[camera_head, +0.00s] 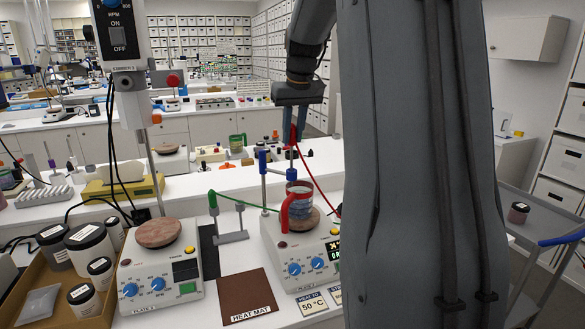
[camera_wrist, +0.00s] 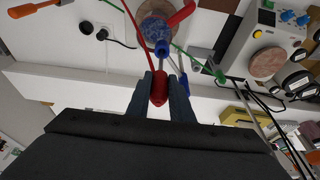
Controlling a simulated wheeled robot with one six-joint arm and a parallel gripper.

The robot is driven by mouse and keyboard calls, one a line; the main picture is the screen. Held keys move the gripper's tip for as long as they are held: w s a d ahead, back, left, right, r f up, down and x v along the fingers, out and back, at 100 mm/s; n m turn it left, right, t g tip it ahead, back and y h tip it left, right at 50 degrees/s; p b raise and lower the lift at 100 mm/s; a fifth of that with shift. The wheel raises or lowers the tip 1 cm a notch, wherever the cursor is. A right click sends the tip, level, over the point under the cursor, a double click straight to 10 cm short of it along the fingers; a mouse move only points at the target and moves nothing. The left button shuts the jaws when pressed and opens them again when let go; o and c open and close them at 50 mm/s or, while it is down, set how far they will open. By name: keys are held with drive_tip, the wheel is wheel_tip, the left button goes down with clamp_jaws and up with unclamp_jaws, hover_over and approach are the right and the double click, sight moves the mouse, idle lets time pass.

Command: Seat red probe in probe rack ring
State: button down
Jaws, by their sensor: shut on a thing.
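My gripper (camera_head: 295,138) is shut on the red probe (camera_wrist: 159,90), whose red handle is between the two fingers. The probe is about upright in the head view, and its thin metal stem points down to a blue holder (camera_head: 292,174) on the arm of a stand with a blue-topped post (camera_head: 262,160). The blue holder also shows in the wrist view (camera_wrist: 162,48). I cannot tell whether the stem is inside it or just lined up with it. Below is a red-handled beaker (camera_head: 299,208) on a hot plate (camera_head: 300,252). A low grey rack (camera_head: 232,237) stands left of it, with a green probe (camera_head: 213,200) at its left post.
A second hot plate (camera_head: 160,275) stands at left, beside a box of jars (camera_head: 88,245). A brown heat mat (camera_head: 245,295) lies in front. Red and green cables run near the beaker. My arm hides the right side of the bench.

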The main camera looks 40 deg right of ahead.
drive_tip(key=shift+r+p, duration=0.45)
drive_tip(key=shift+r, duration=4.7)
